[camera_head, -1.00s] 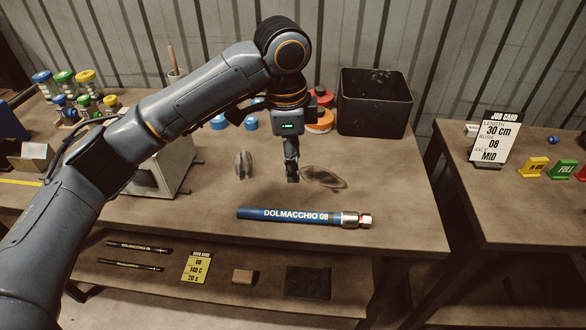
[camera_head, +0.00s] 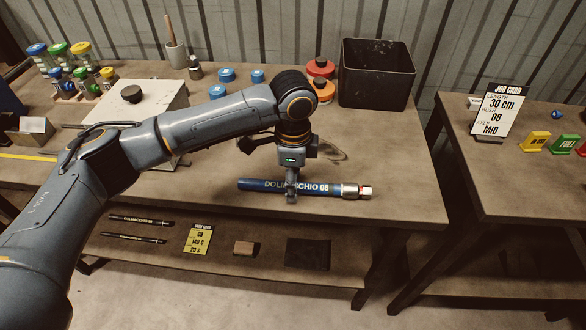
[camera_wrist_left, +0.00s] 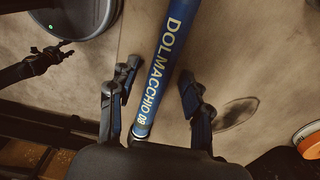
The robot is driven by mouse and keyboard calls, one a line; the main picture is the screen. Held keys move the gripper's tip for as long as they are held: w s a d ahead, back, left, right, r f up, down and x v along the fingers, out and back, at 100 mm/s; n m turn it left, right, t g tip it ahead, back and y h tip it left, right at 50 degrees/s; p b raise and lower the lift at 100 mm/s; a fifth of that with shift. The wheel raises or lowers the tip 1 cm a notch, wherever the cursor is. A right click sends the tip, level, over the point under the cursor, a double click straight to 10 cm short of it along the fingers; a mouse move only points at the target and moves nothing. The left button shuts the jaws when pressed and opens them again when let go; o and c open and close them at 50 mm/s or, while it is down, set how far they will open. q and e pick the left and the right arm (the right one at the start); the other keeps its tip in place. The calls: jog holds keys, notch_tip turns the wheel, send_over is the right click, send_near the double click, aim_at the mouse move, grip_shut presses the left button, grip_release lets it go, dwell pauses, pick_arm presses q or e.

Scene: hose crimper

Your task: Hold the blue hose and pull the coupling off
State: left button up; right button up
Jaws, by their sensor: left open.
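The blue hose (camera_head: 255,185), lettered DOLMACCHIO 08, lies left to right near the front of the workbench. The metal coupling (camera_head: 356,191) is on its right end. My left gripper (camera_head: 291,194) points down over the middle of the hose. In the left wrist view the hose (camera_wrist_left: 165,60) runs between the two spread, open fingers (camera_wrist_left: 158,84), with a gap on each side. A silver band shows at the hose's lower end there; the rest of the coupling is hidden. A dark gripper, seemingly my right (camera_wrist_left: 62,52), shows at the left of that view; its opening is unclear.
A black bin (camera_head: 376,75) stands at the back right, beside red and orange round containers (camera_head: 320,80). A pale box-shaped machine (camera_head: 135,105) stands at the left. A side table (camera_head: 520,185) holds a job card (camera_head: 498,112). The bench right of the coupling is clear.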

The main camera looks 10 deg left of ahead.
pick_arm(q)
jog(key=shift+f, duration=0.15)
jog(key=shift+c, duration=0.4)
grip_shut()
dwell(0.4)
